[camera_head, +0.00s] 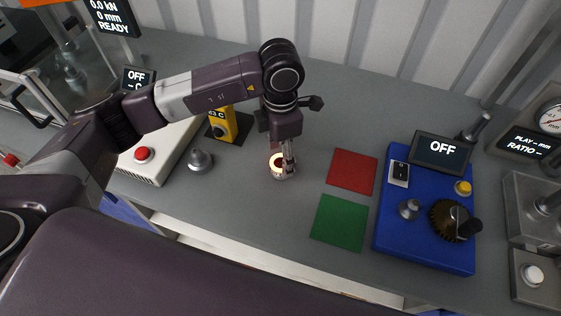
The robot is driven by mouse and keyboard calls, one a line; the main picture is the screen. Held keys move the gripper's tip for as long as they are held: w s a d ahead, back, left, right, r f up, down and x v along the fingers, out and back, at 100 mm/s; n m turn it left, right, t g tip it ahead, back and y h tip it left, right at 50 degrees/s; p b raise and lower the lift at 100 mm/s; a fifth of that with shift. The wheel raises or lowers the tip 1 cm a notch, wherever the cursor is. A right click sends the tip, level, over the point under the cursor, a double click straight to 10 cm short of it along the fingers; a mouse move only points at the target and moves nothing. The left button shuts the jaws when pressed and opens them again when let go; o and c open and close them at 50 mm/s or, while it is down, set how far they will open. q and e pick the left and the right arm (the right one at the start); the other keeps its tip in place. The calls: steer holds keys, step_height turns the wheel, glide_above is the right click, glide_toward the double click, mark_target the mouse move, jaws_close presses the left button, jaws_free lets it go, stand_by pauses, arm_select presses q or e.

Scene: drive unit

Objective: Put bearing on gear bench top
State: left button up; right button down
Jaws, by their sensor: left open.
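My left gripper (287,152) points down over the grey bench, left of the red square. It is open, with its fingertips at a small ring-shaped part with a bright glowing centre (277,163), which looks like the bearing. The fingers partly hide this part, and I cannot tell whether they touch it. A blue unit (425,245) with an OFF screen, a dark toothed gear (450,220) and a small metal peg (409,208) stands to the right. A grey unit (520,197) with a PLAY/RATIO screen is at the right edge; I cannot tell which one is the gear bench. My right gripper is not in view.
A red square (352,171) and a green square (339,222) lie flat between gripper and blue unit. A yellow device (227,122), a metal knobbed part (200,160) and a white unit with a red button (143,154) stand left. The back wall is corrugated.

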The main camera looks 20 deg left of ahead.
arm_select(q)
step_height(320, 180, up, 9)
steer(key=b, duration=0.1)
steer(key=shift+f, duration=0.2)
